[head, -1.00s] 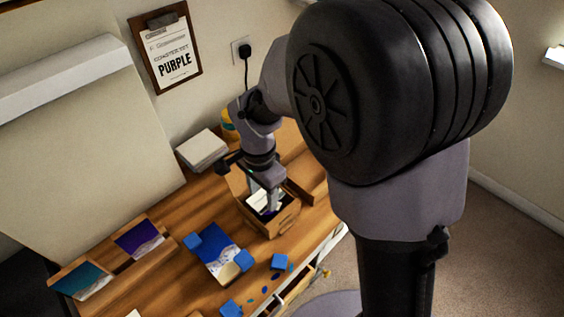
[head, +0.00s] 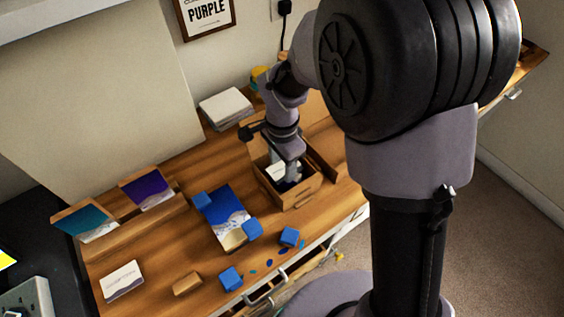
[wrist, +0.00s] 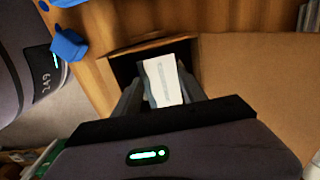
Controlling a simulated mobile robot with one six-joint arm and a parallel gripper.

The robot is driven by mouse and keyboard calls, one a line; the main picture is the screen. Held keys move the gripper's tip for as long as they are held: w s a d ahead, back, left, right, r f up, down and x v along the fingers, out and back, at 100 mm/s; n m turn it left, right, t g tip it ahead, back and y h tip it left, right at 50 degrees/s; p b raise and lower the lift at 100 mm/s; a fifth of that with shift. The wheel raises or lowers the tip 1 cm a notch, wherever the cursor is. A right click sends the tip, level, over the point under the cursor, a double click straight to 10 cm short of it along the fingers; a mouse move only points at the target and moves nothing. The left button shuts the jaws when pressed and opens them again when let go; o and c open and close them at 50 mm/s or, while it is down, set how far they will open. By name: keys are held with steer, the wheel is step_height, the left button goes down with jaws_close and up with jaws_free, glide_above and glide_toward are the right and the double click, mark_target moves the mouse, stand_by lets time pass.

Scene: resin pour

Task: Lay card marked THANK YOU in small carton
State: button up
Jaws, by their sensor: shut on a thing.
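The small carton (head: 297,196) is an open brown box on the desk, with its flaps folded out. In the wrist view its large flap (wrist: 252,88) spreads to the right of the dark opening. My gripper (head: 285,178) points down into the carton. In the wrist view my gripper (wrist: 160,98) is shut on a white card (wrist: 163,80) with a grey edge and faint print, which I cannot read. The card also shows in the head view (head: 275,171), inside the carton's opening. Whether it touches the carton's floor is hidden.
Blue blocks (head: 290,237) stand around a blue painted panel (head: 227,213) left of the carton. A white card (head: 122,281) and a wooden block (head: 187,284) lie at the front left. White stacked sheets (head: 226,108) lie behind. A drawer (head: 300,278) is open below the desk edge.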

steer(key=o, duration=1)
steer(key=shift+r, duration=0.1)
step_height(320, 180, up, 8)
steer(key=p, duration=0.6)
